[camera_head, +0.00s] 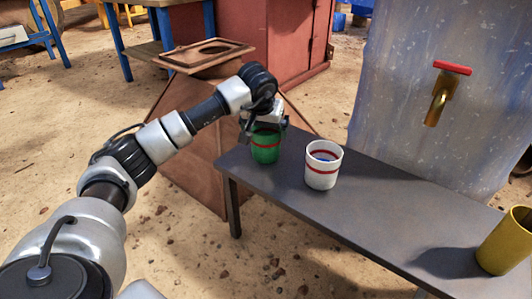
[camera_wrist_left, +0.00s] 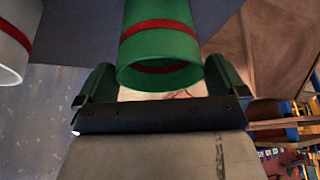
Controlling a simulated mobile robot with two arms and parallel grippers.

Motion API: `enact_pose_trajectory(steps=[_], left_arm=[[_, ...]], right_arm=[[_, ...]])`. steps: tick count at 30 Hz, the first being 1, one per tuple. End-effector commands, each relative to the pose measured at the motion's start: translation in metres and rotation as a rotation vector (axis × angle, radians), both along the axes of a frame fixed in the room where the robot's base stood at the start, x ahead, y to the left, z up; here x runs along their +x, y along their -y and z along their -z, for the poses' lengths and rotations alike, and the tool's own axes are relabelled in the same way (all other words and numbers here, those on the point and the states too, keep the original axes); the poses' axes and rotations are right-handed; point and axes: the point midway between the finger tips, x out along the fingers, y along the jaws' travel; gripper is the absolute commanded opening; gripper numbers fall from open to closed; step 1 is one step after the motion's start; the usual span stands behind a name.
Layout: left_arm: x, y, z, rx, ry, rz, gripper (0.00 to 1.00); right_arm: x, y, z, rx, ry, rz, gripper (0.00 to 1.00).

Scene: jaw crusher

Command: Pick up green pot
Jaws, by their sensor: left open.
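The green pot (camera_head: 265,145) with a red band stands upright at the left end of the dark table. My left gripper (camera_head: 264,122) is over the pot's rim, coming from above and behind it. In the left wrist view the green pot (camera_wrist_left: 160,38) sits between the two spread fingers of my left gripper (camera_wrist_left: 160,85), with gaps at both sides. The gripper is open. My right gripper is in neither view.
A white pot (camera_head: 322,170) with red bands stands close to the right of the green pot. A yellow pot (camera_head: 505,242) stands at the table's right end. The dark table (camera_head: 380,215) is clear between them.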

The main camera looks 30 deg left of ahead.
Motion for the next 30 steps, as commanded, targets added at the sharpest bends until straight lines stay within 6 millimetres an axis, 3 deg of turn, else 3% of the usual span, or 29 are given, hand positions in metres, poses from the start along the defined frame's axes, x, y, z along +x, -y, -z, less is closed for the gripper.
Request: enact_pose_trajectory(steps=[1, 3, 13, 21, 30], left_arm=[[0.0027, -0.0006, 0.0119, -0.002, 0.000, -0.001, 1.00], [0.0050, -0.0013, 0.0162, -0.002, -0.001, -0.001, 1.00], [0.0068, -0.0023, 0.0168, 0.000, 0.000, 0.000, 1.00], [0.0067, -0.0024, 0.0169, 0.000, -0.001, 0.000, 0.59], [0.0070, -0.0025, 0.0095, -0.001, 0.002, -0.001, 0.57]], right_arm=[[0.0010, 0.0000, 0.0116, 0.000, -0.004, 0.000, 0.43], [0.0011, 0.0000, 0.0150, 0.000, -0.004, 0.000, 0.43], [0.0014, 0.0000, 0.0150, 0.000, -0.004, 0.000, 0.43], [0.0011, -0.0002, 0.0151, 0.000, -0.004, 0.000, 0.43], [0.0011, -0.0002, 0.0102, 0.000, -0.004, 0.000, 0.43]])
